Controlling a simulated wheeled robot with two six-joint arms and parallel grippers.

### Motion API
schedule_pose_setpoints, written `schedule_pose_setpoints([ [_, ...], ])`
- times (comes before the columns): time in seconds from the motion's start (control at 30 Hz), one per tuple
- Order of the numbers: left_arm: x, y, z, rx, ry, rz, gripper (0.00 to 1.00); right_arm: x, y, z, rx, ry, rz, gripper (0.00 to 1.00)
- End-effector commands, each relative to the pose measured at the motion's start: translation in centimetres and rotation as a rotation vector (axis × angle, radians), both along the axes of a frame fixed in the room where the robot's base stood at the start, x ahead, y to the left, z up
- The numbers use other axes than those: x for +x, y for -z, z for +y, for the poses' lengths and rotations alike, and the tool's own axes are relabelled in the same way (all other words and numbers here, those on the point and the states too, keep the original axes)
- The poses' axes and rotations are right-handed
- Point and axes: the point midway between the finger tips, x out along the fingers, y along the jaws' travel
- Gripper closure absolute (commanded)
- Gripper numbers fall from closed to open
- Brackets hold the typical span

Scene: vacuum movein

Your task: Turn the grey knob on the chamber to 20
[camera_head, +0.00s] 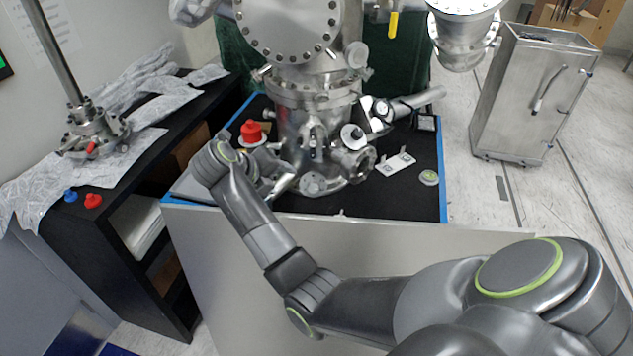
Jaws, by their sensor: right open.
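The metal chamber (308,125) stands on a black mat with blue edges. Several round grey parts show on it, including a pale disc (353,136) on its front right and a low round part (313,183) near its base. I cannot tell which is the grey knob, and no scale or number is readable. My right arm reaches in from the lower right. My right gripper (282,180) is open, at the lower left front of the chamber, close to the low round part. The wrist partly hides the gripper, and contact cannot be told. My left gripper is out of view.
A red knob (251,130) is just behind my right wrist. A white plate (396,164) and a small round grey-green piece (429,178) lie on the mat. A black shelf (150,180) with foil and red and blue caps stands left. A metal cabinet (525,95) stands right.

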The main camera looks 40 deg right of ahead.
Motion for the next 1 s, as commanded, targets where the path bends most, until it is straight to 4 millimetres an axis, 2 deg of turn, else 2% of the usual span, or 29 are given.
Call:
schedule_pose_setpoints([
  [0.1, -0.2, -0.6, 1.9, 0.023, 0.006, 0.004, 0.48, 0.3, 1.4, -1.7, -0.004, 0.003, 0.005, 0.48],
  [0.27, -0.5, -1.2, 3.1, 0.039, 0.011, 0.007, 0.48, 1.0, 3.8, -4.2, -0.005, 0.004, 0.005, 0.48],
  [0.4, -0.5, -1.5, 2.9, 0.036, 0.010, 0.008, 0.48, 1.6, 5.9, -6.3, -0.004, 0.003, 0.006, 0.48],
  [0.63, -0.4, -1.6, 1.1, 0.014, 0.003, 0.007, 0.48, 2.6, 9.2, -9.5, -0.003, 0.002, 0.003, 0.48],
  [0.8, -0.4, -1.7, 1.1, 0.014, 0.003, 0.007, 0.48, 3.1, 10.6, -10.8, -0.003, 0.002, 0.001, 0.48],
  [1.0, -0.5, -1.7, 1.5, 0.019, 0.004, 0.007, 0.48, 3.2, 11.1, -11.3, -0.002, 0.002, 0.000, 0.48],
])
